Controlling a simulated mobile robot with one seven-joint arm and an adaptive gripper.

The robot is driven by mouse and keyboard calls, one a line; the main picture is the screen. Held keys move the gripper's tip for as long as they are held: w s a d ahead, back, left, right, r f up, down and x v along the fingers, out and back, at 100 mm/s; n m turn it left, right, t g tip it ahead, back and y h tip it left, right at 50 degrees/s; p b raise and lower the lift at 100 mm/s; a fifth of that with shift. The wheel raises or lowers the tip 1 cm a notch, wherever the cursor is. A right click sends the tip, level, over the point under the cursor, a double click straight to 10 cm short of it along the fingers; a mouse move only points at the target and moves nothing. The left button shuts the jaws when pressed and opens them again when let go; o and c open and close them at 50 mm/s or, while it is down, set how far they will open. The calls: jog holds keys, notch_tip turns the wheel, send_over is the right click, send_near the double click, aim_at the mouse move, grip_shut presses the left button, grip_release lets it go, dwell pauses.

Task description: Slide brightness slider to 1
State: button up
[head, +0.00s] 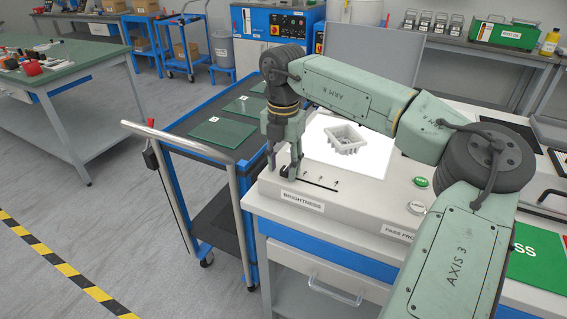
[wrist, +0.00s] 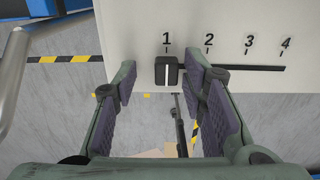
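The brightness slider is a black knob (wrist: 166,72) with a white line. In the wrist view it stands at the left end of its slot (wrist: 245,68), right below the printed 1. The numbers 2, 3 and 4 run to the right. My gripper (wrist: 162,80) is open, with one finger on each side of the knob and a visible gap on both sides. In the head view my gripper (head: 283,172) is over the left end of the slot, behind the BRIGHTNESS label (head: 302,201).
A green button (head: 420,182) and a white button (head: 417,208) are to the right. A blue cart (head: 190,150) with a metal handle stands close on the left.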

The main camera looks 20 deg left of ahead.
aim_at(284, 168)
notch_tip(284, 168, up, 12)
dwell(0.6)
dwell(0.4)
